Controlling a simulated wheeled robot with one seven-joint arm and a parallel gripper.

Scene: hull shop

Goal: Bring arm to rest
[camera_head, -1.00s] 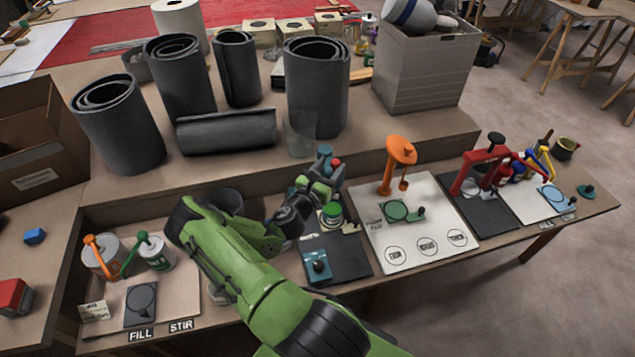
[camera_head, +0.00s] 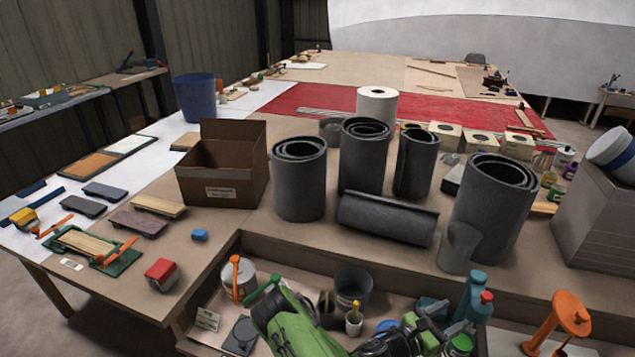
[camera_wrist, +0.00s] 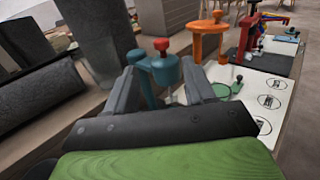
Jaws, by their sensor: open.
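My gripper (camera_head: 436,328) is low in the head view, its arm reaching in from the bottom edge over the sunken front bench. In the wrist view my gripper (camera_wrist: 158,68) has its two dark fingers apart with nothing held between them. The picture's bottom edge cuts off part of my arm.
Dark rolls (camera_head: 298,180) stand on the raised bench behind, with one roll (camera_head: 387,218) lying down. An orange stand (camera_head: 570,313) is to the right. A cardboard box (camera_head: 222,175) stands left.

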